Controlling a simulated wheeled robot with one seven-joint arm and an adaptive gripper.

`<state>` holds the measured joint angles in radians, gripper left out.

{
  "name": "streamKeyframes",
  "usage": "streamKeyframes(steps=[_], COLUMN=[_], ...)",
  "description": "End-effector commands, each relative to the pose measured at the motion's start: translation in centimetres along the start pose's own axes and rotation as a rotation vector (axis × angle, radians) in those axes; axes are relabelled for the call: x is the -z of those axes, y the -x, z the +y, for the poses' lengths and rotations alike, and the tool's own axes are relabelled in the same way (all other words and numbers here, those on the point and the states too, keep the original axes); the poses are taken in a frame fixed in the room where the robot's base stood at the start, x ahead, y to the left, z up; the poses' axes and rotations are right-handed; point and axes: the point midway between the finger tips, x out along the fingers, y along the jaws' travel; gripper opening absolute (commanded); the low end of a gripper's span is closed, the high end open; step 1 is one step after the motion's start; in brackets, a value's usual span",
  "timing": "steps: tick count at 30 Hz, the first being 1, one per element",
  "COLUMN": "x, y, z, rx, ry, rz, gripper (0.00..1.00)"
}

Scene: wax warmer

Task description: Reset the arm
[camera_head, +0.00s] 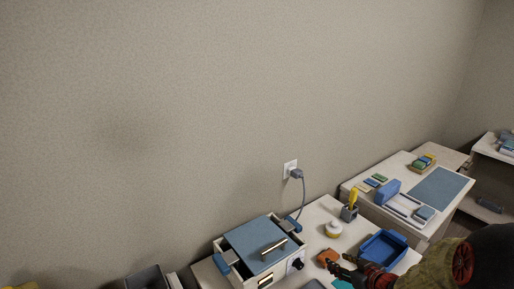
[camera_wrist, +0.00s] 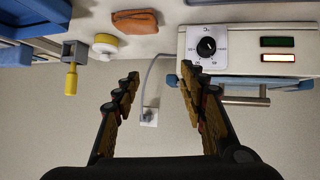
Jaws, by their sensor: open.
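The wax warmer (camera_head: 262,243) stands on the white table, with a blue lid, a bar handle (camera_head: 273,246) and blue side grips. Its lid looks shut. In the wrist view its front panel (camera_wrist: 225,45) shows a black dial (camera_wrist: 206,47), a green light and a lit amber light. My gripper (camera_head: 338,265) is at the lower right in the head view, over the table to the right of the warmer. In the wrist view my gripper (camera_wrist: 160,80) has its fingers wide apart with nothing between them.
A blue tray (camera_head: 384,250), an orange-brown item (camera_head: 327,257), a white round jar with a yellow top (camera_head: 333,229) and a grey holder with a yellow tool (camera_head: 350,210) share the table. A cord runs to the wall outlet (camera_head: 290,169). Another table (camera_head: 425,190) stands behind right.

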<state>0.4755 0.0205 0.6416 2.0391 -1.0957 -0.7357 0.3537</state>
Motion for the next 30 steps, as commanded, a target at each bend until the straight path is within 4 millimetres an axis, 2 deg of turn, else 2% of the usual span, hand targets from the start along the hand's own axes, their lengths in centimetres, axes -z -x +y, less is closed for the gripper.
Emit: streamKeyframes(steps=[1, 3, 6, 8, 11, 14, 17, 21, 25, 27, 30], x=[1.8, 3.5, 5.5, 6.4, 7.3, 7.2, 6.5, 4.4, 2.6, 2.0, 1.4], y=[0.8, 2.5, 5.5, 7.7, 11.4, 15.2, 18.9, 23.5, 26.5, 27.5, 28.4], z=[0.9, 2.1, 2.9, 2.7, 1.5, -1.0, -4.5, -10.7, -15.6, -17.5, -18.9], rx=[-0.071, -0.166, -0.282, -0.338, -0.406, -0.437, -0.428, -0.355, -0.266, -0.228, -0.195], ry=[0.027, 0.037, 0.028, 0.01, -0.038, -0.103, -0.173, -0.264, -0.314, -0.328, -0.339], rz=[-0.023, -0.068, -0.128, -0.163, -0.221, -0.278, -0.335, -0.414, -0.471, -0.492, -0.509], gripper=[0.42, 0.42, 0.42, 0.42, 0.42, 0.42, 0.42, 0.42, 0.42, 0.42, 0.42])
